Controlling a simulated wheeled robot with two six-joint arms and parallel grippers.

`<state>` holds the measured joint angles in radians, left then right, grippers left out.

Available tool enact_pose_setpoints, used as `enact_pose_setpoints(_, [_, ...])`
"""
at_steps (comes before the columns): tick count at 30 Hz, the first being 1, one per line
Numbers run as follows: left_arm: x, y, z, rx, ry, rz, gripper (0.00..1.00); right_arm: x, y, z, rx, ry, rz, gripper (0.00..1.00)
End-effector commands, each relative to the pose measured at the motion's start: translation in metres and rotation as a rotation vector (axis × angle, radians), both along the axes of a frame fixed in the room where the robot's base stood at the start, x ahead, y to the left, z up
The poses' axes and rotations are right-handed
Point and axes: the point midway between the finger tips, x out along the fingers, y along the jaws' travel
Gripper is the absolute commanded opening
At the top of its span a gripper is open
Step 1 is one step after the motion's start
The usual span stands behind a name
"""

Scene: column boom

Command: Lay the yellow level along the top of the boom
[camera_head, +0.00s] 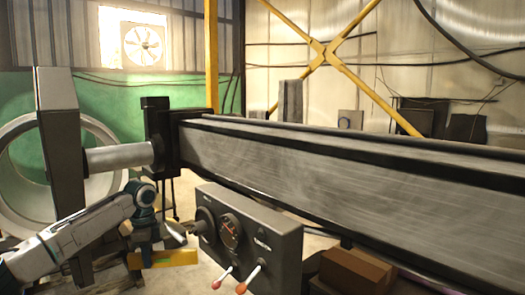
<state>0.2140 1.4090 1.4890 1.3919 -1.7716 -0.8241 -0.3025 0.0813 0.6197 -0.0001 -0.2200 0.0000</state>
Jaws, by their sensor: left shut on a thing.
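The long dark grey boom (330,160) runs from the column at left centre to the right edge, and its long top face (330,137) shows as a bare strip. The yellow level (178,259) is low in the view, left of the control box and below the boom. My left gripper (150,256) comes in from the lower left and is shut on the level, which it partly hides. The level looks roughly horizontal. My right gripper is not in view.
A grey control box (263,240) with dials and red-tipped levers stands just right of the level, in front of the boom. A large pale ring (22,205) is at the left. Brown boxes (355,272) lie below the boom at lower right.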

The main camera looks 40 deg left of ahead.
Motion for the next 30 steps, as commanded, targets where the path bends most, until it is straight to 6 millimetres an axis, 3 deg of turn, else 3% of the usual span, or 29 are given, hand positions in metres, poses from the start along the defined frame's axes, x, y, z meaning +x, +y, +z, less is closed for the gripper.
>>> enact_pose_setpoints(3, [-0.004,-0.003,0.031,0.003,-0.003,-0.044,0.0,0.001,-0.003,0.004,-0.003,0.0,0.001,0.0])
enact_pose_setpoints(6, [-0.007,-0.005,0.047,0.002,-0.001,-0.071,0.0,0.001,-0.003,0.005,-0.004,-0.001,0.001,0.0])
enact_pose_setpoints(22, [-0.008,-0.007,0.058,0.004,0.003,-0.092,0.0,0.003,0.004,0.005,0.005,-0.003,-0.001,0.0])
enact_pose_setpoints(30, [-0.013,-0.022,0.121,0.005,-0.002,-0.194,0.0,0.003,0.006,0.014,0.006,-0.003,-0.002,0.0])
